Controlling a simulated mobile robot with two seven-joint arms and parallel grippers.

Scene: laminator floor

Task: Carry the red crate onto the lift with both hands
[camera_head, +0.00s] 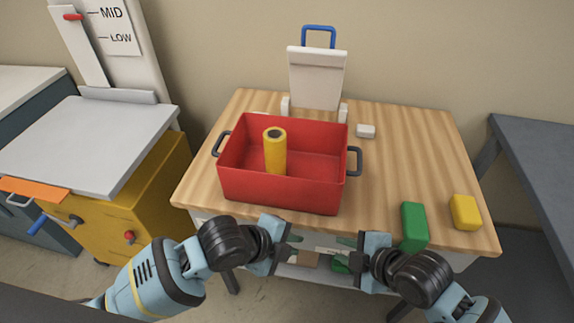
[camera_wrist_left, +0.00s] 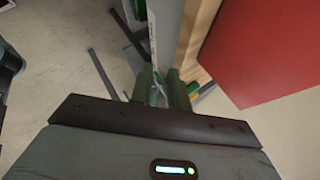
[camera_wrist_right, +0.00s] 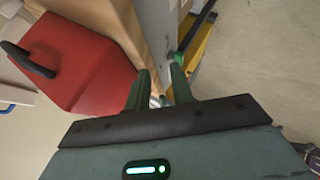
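The red crate (camera_head: 280,192) stands on the wooden table, with a dark handle at its left end (camera_head: 221,143) and another at its right end (camera_head: 354,161). A yellow cylinder (camera_head: 275,155) with a dark top stands inside it. The lift, with a grey platform (camera_head: 85,140) on a yellow body, is at the left. My left gripper (camera_head: 293,248) and my right gripper (camera_head: 343,251) are in front of the table's front edge, pointing towards each other. Both are open and empty, apart from the crate. The crate also shows in the left wrist view (camera_wrist_left: 260,50) and the right wrist view (camera_wrist_right: 85,65).
A green block (camera_head: 414,226) and a yellow block (camera_head: 465,212) are on the table (camera_head: 400,170) at right. A white stand (camera_head: 316,80) with a blue handle is behind the crate. A MID/LOW panel (camera_head: 112,27) is behind the lift. A gap separates table and lift.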

